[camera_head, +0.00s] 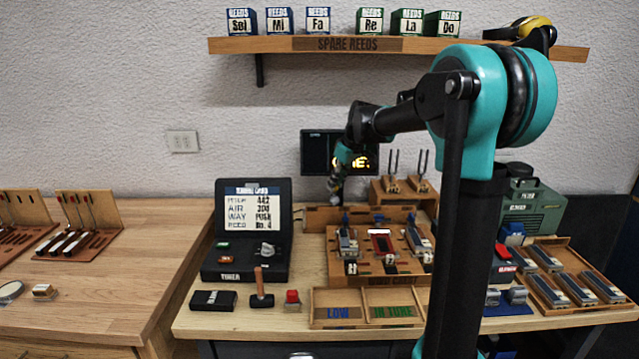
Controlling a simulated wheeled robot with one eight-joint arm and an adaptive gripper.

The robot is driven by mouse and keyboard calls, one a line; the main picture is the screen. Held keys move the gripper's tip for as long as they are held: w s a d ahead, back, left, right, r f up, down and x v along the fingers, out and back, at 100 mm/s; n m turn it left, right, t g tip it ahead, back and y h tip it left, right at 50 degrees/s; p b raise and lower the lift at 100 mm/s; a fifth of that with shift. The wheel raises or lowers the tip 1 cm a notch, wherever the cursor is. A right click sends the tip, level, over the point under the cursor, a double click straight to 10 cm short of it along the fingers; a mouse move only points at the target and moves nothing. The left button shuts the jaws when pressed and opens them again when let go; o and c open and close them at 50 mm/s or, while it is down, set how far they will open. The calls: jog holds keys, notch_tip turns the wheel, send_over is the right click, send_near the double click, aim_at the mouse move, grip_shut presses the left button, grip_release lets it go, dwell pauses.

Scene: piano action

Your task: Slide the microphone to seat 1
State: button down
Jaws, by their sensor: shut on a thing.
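My gripper (336,188) is at the left part of a low wooden rail (322,214) behind the reed board. It is shut on a small dark thing, which appears to be the microphone; its shape is mostly hidden by the fingers. The wooden reed board (375,281) stands in front of the rail, to the right of my gripper. It carries metal reed pieces at its left (347,243) and right (418,240), and a red piece (381,241) in the middle. Small number tags sit in front of them, too small to read surely.
A black tuner case (246,262) stands left of the board. A dark screen (318,153) is behind my gripper, and a tuning-fork block (405,196) stands right of it. Two sorting trays (366,291) lie in front. My arm hides part of the bench's right side.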

jog(key=d, duration=0.3)
jog(key=shift+d, duration=0.15)
jog(key=c, duration=1.4)
grip_release()
jog(key=shift+o, duration=0.2)
jog(key=v, duration=1.2)
